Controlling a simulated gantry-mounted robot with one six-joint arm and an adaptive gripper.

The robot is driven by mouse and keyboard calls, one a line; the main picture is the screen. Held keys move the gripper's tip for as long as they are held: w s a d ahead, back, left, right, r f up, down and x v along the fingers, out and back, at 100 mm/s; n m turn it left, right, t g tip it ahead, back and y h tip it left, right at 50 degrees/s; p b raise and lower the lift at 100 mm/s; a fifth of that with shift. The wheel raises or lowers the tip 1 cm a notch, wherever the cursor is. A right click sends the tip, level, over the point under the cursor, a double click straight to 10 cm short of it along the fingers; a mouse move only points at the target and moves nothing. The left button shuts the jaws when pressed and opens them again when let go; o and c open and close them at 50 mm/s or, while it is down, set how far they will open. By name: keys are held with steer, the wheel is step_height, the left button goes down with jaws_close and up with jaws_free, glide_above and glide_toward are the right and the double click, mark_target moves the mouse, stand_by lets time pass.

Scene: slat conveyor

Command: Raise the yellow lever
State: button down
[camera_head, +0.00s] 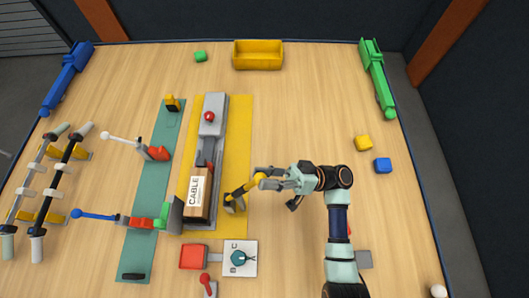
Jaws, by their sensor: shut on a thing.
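The yellow lever (244,188) stands on a yellow mat, just right of the CABLE box. It slants up to the right from a dark base and ends in a yellow knob. My gripper (267,179) comes in from the right and is shut on the lever at its knob end. The fingers partly hide the knob, so the exact contact is hard to see.
A cardboard CABLE box (195,198) lies left of the lever, in line with a grey device with a red knob (210,116). A dial panel (240,258) and red block (193,256) are below.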

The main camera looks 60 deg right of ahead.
steer(key=shift+f, duration=0.3)
steer(key=c, duration=0.8)
jaws_free()
steer(key=shift+a+r, duration=0.1)
steer(key=shift+a, duration=0.05)
steer(key=v, duration=0.7)
steer(key=shift+s+d, duration=0.15)
steer(key=shift+d, duration=0.05)
